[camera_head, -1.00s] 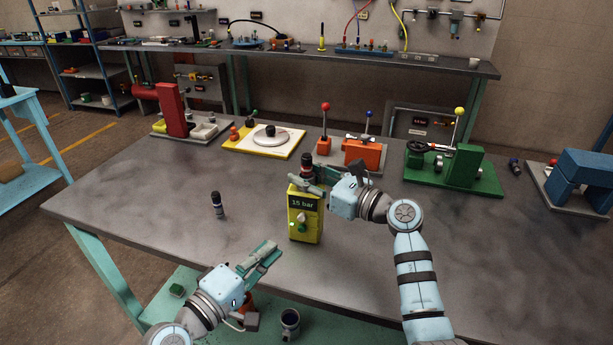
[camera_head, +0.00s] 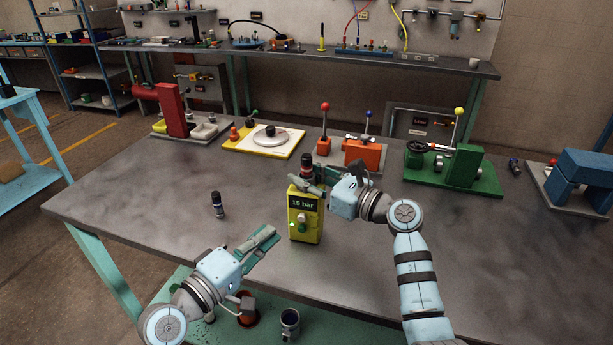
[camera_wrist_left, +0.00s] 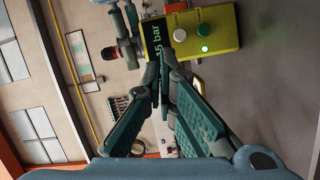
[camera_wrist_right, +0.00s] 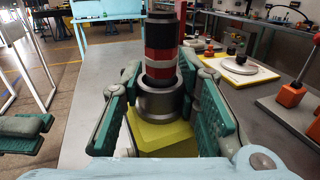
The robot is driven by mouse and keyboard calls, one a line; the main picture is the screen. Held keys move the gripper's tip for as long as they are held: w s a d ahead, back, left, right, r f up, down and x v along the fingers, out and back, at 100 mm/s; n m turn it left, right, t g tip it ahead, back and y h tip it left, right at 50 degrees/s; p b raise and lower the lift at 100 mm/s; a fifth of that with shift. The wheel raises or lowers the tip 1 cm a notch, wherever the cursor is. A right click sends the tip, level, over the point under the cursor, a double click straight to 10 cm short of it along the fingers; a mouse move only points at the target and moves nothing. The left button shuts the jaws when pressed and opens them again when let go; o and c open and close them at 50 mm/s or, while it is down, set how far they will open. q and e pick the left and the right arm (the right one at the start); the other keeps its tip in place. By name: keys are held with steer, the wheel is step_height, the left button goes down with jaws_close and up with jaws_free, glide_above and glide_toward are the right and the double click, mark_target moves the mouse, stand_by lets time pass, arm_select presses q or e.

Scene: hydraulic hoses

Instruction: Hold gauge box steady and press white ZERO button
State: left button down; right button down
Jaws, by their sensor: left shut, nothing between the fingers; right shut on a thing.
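The yellow gauge box (camera_head: 306,228) stands upright on the table, its display reading 15 bar. The left wrist view shows its white button (camera_wrist_left: 180,35), green button (camera_wrist_left: 203,29) and a lit green lamp (camera_wrist_left: 204,48). A black and red plug (camera_wrist_right: 161,45) stands in the grey metal collar (camera_wrist_right: 158,102) on top of the box. My right gripper (camera_head: 317,181) is shut on this collar, with a finger on either side. My left gripper (camera_head: 273,233) is shut and empty, left of the box's front and apart from it. Its fingertips (camera_wrist_left: 157,80) show below the display in its wrist view.
A small dark fitting (camera_head: 217,205) stands on the table to the left. Behind are a white dial on a yellow plate (camera_head: 240,143), an orange lever unit (camera_head: 362,155) and a green lever unit (camera_head: 465,170). The table left of the box is mostly clear.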

mark_target(302, 218)
arm_select(q)
steer(key=s+d+f+m+g, duration=0.1)
steer(key=m+g, duration=0.1)
steer(key=m, duration=0.2)
steer(key=s+d+f+m+g+h, duration=0.1)
steer(key=m+g, duration=0.1)
steer(key=m, duration=0.3)
steer(key=s+d+f+m+g, duration=0.1)
steer(key=m+g, duration=0.1)
steer(key=m, duration=0.3)
steer(key=shift+d+f+h, duration=0.15)
steer(key=shift+f+h, duration=0.25)
steer(key=shift+w+d+m+g, duration=0.1)
steer(key=shift+m+g, duration=0.2)
steer(key=w, duration=0.2)
steer(key=w+d, duration=0.1)
steer(key=w, duration=0.2)
steer(key=w+d, duration=0.1)
steer(key=w, duration=0.2)
